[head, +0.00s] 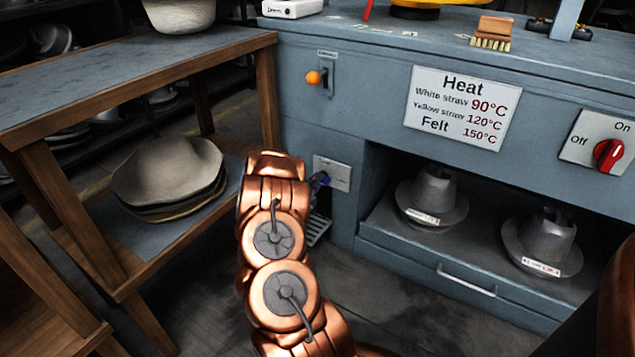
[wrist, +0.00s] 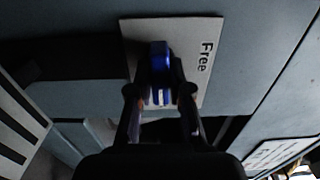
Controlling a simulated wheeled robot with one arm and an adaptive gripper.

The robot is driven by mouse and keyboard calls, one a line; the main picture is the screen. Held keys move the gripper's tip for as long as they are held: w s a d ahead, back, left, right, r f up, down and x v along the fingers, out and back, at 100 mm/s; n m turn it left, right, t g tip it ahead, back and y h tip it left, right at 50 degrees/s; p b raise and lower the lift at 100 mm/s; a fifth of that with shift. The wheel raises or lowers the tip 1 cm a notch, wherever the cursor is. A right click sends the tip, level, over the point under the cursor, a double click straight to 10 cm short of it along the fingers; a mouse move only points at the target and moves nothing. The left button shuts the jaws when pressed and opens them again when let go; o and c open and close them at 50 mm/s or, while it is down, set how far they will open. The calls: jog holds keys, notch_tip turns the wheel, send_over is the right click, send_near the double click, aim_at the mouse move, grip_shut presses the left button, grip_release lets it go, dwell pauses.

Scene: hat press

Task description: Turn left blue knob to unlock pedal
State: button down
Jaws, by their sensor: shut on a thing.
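The blue knob (wrist: 161,62) sits on a pale plate (wrist: 198,45) marked "Free" in the wrist view. My gripper (wrist: 160,92) has its two fingers on either side of the knob and is shut on it. In the head view the knob (head: 319,180) shows only in part beside my copper-coloured arm, on the light plate (head: 336,173) at the front left of the blue-grey press. My fingers are hidden behind my arm there. The pedal (head: 317,229) shows partly low down, as a ribbed metal piece.
A wooden table (head: 130,75) with a lower shelf holding stacked hats (head: 168,172) stands close on the left. An orange-tipped lever (head: 314,78) is above the plate. Metal hat moulds (head: 432,195) sit in the open bay at right, above a drawer handle (head: 466,281).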

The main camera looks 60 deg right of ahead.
jog(key=n+p, duration=0.1)
jog(key=p, duration=0.1)
jog(key=n+p, duration=0.1)
jog(key=p, duration=0.1)
jog(key=shift+r+n, duration=0.3)
jog(key=shift+n, duration=0.1)
jog(key=n+p, duration=1)
jog(key=n, duration=0.1)
jog(key=shift+f+n+p, duration=0.15)
jog(key=shift+n+p, duration=0.2)
jog(key=shift+n, duration=0.05)
jog(key=shift+f+n+p, duration=0.2)
jog(key=shift+n+p, duration=0.45)
jog(key=shift+n, duration=0.85)
jog(key=c, duration=1.1)
grip_release()
